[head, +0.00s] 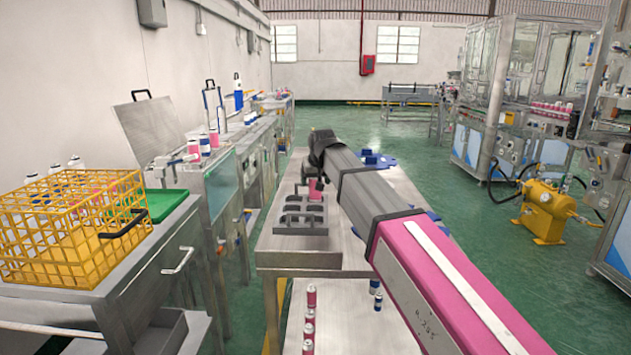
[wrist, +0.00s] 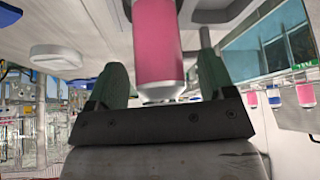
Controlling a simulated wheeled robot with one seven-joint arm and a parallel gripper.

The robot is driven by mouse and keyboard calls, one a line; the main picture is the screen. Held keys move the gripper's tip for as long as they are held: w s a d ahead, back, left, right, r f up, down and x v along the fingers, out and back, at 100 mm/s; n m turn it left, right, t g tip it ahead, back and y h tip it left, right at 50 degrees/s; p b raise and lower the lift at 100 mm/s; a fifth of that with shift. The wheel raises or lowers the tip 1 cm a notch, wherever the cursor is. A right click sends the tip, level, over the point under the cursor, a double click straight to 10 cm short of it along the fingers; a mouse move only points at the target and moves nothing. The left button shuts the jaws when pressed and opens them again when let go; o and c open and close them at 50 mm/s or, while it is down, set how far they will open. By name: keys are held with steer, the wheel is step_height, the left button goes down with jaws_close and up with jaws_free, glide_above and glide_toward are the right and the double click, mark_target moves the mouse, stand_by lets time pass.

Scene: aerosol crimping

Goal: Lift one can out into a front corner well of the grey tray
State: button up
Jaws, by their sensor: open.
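A pink can (head: 316,189) stands at the back right of the dark grey tray (head: 301,229), on the metal table. My gripper (head: 314,172) is right at this can, and my arm partly covers the view of it. In the wrist view the pink can (wrist: 158,45) lies between the two green fingers of my gripper (wrist: 163,78). A gap shows on both sides of the can, so the jaws are open around it. The front wells of the tray look empty. The can's far end is out of the wrist view.
A yellow wire basket (head: 75,222) of cans stands on the left bench. Several pink cans (head: 309,325) line the lower shelf. Blue parts (head: 376,160) lie on the table's far end. The bare table front (head: 300,258) is free.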

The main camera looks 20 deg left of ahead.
steer(key=v, duration=1)
steer(key=shift+r, duration=0.2)
steer(key=shift+s, duration=0.15)
